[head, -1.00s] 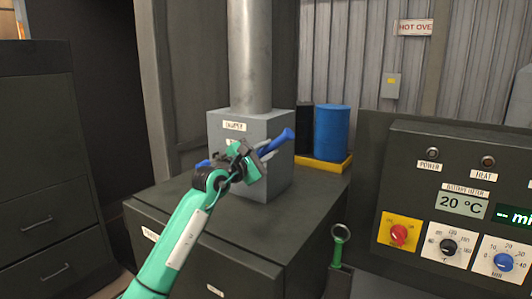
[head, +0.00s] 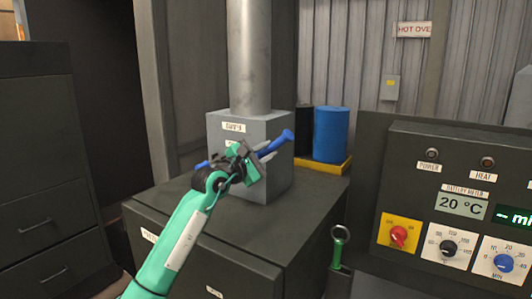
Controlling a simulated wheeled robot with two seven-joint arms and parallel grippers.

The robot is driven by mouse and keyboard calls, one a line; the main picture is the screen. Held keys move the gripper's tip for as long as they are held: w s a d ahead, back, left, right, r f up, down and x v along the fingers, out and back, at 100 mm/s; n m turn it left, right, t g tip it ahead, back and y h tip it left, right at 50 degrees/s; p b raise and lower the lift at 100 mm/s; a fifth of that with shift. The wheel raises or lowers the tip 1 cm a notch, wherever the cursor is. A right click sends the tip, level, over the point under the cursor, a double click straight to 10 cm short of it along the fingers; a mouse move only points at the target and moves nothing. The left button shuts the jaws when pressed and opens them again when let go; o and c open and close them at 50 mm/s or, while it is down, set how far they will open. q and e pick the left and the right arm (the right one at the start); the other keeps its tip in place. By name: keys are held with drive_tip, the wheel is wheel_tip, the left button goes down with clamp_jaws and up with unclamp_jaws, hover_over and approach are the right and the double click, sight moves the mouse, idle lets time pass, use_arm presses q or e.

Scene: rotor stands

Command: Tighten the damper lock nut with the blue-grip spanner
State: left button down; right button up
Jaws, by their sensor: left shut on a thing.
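My left gripper (head: 247,164) is in front of the grey damper box (head: 230,126), which has a wide metal duct rising from its top. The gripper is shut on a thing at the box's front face. A blue bar (head: 277,142), which looks like the blue-grip spanner's handle, sticks out up and to the right of the fingers. A small blue piece also shows left of the gripper; I cannot tell whether it is the same thing. The lock nut and the spanner's head are hidden or too small to make out. My right gripper is not in view.
The box stands on a dark cabinet (head: 240,228). A blue drum (head: 330,134) stands on a yellow tray (head: 337,166) behind it. A control panel (head: 407,160) with knobs fills the right.

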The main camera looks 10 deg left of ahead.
use_arm(q)
drive_tip(key=shift+w, duration=0.2)
drive_tip(key=shift+w+d, duration=0.15)
drive_tip(key=shift+w, duration=0.15)
drive_tip(key=shift+w+d+b, duration=0.15)
drive_tip(key=shift+w+b, duration=0.15)
drive_tip(key=shift+b, duration=0.15)
drive_tip(key=shift+w, duration=0.15)
drive_tip(key=shift+w+d, duration=0.1)
drive_tip(key=shift+w, duration=0.25)
idle(0.6)
drive_tip(key=shift+b+x, duration=0.5)
drive_tip(key=shift+x, duration=0.35)
drive_tip(key=shift+w+f, duration=0.1)
drive_tip(key=shift+w, duration=0.05)
